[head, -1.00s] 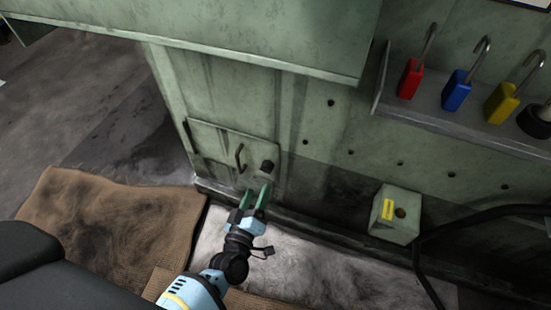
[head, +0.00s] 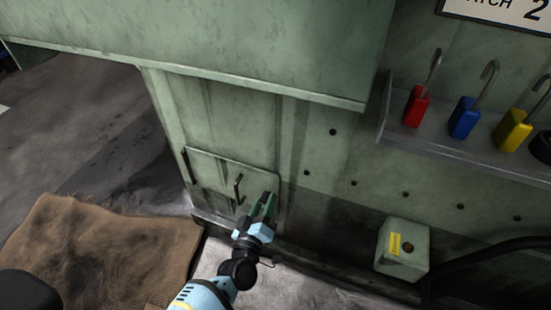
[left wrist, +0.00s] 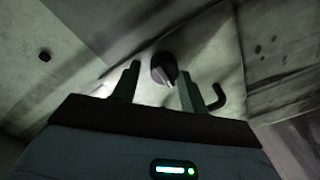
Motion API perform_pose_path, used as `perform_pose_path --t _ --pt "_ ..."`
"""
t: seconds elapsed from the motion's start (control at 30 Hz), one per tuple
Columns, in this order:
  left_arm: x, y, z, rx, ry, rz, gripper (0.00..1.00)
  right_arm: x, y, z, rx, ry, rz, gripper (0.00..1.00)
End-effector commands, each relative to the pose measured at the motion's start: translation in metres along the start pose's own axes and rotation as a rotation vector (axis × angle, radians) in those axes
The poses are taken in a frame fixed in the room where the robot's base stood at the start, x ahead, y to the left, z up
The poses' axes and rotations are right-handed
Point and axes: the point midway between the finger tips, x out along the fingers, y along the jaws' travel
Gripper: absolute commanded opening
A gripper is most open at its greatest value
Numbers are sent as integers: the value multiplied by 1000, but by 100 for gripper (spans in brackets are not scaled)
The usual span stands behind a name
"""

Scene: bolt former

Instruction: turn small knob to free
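The small knob (left wrist: 164,68) is dark and round, on a pale green panel door (head: 215,172) low on the machine. In the left wrist view it sits between and just beyond the two fingertips of my left gripper (left wrist: 160,85). The fingers are apart, with space on both sides of the knob. In the head view my left gripper (head: 264,206) is at the right part of the door and hides the knob. A hooked handle (head: 238,189) is left of the gripper, and it also shows in the left wrist view (left wrist: 217,97). My right gripper is not in view.
A grey box with a yellow label (head: 402,250) is on the wall to the right, beside a black cable (head: 480,255). A shelf (head: 460,150) holds red, blue and yellow padlocks. An overhanging green cover (head: 200,50) is above the door. Brown mats (head: 100,245) lie on the floor.

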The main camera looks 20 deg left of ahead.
Motion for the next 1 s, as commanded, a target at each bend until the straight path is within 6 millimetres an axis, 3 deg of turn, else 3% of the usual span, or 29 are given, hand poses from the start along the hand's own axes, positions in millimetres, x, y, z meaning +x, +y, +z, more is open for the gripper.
perform_pose_path --t 0.03,0.27,0.67,1.0 --pt "0 -1 1 0 0 0 36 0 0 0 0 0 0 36" --pt "0 1 1 -1 0 2 8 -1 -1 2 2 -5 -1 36" --pt "1 4 0 80 8 12 8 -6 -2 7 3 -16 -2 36" --pt "1 6 0 351 26 30 8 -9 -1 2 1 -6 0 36"
